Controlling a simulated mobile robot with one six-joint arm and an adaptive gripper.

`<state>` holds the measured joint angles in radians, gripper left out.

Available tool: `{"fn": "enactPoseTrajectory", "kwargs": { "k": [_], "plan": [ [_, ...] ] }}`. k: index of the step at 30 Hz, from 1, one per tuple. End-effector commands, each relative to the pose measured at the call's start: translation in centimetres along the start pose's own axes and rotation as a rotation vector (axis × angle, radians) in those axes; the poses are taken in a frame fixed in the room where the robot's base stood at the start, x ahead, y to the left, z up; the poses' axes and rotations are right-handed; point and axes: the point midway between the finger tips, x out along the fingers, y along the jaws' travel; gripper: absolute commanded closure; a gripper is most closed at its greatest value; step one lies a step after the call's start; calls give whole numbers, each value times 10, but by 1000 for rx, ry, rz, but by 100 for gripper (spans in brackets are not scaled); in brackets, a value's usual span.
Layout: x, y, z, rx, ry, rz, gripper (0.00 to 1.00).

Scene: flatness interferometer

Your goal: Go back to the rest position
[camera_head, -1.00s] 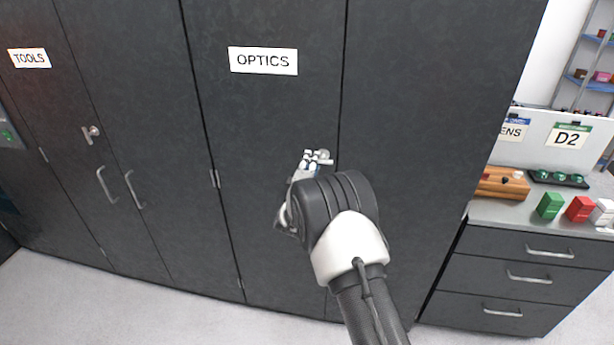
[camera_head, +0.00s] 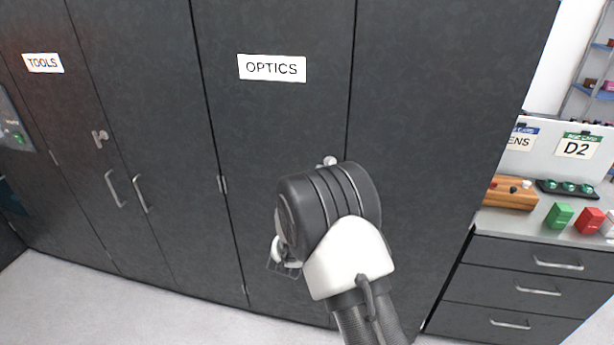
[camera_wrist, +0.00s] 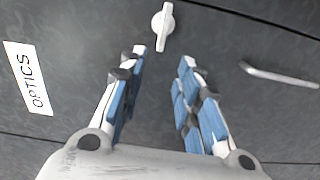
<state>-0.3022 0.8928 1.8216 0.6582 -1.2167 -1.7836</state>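My arm stands in front of the dark OPTICS cabinet (camera_head: 275,130). In the wrist view my gripper (camera_wrist: 162,65) is open, its two blue-padded fingers apart with nothing between them. A light turn knob (camera_wrist: 163,24) on the cabinet door shows just beyond the fingertips, apart from them. The knob also shows in the head view (camera_head: 329,160) above my wrist. A door handle (camera_wrist: 280,75) lies to the right in the wrist view. In the head view my wrist hides most of the gripper. The OPTICS doors look shut.
The TOOLS cabinet (camera_head: 85,150) with its handles stands at left. At right is a drawer unit (camera_head: 530,270), its top holding a wooden block (camera_head: 511,194), a green box (camera_head: 558,216) and a red box (camera_head: 590,221). Pale floor (camera_head: 150,315) lies clear in front.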

Motion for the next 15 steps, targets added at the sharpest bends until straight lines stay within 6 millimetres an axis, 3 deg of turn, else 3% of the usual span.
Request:
{"fn": "enactPoseTrajectory", "kwargs": {
  "k": [5,8,11,15],
  "plan": [
    [-1,31,-3,161,54,-87,69],
    [-13,56,-4,318,104,-196,69],
    [-36,78,0,469,135,-322,69],
    [-82,102,13,650,137,-505,69]
  ]
}}
